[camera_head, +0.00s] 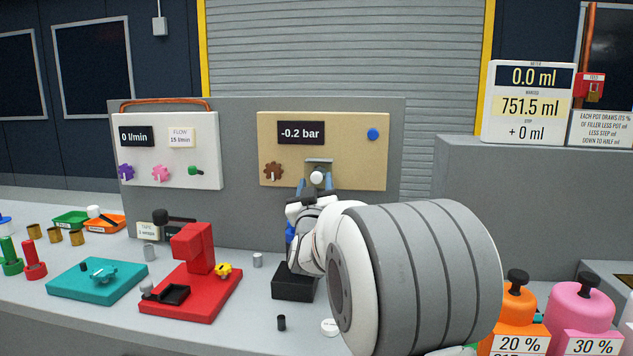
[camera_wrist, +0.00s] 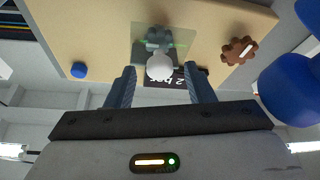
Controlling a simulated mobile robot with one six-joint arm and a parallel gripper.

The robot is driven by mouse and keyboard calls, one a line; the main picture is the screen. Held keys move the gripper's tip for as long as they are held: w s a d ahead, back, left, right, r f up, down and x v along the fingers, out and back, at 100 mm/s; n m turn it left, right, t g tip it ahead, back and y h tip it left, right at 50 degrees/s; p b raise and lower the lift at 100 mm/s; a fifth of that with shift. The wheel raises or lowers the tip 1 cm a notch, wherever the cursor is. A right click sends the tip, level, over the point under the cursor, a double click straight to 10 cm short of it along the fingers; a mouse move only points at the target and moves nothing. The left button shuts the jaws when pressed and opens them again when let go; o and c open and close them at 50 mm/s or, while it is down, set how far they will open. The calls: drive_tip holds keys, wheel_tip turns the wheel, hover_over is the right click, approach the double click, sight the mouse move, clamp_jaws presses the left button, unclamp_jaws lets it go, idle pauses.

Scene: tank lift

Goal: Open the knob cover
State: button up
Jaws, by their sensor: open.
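The knob cover is a small clear greyish plate on the tan panel, seen in the head view (camera_head: 319,162) and the wrist view (camera_wrist: 142,32). A grey shape, perhaps the knob, shows through it in the wrist view. A white ball (camera_head: 316,177) sits at the cover's lower part, and it also shows in the wrist view (camera_wrist: 160,67). My gripper (camera_head: 314,186) is open, with its two blue-grey fingers on either side of the ball. In the wrist view my gripper (camera_wrist: 159,70) shows gaps between both fingers and the ball. I cannot tell how deep the fingers reach.
The tan panel (camera_head: 350,135) carries a "-0.2 bar" display (camera_head: 300,132), a brown gear-shaped knob (camera_head: 273,171) and a blue button (camera_head: 373,134). A white panel (camera_head: 165,150) stands to its left. A black block (camera_head: 293,283) and a red stand (camera_head: 195,285) are on the bench below.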

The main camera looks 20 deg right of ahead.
drive_tip(key=shift+w+d+r, duration=0.25)
drive_tip(key=shift+w+d, duration=0.05)
drive_tip(key=shift+w, duration=0.25)
clamp_jaws()
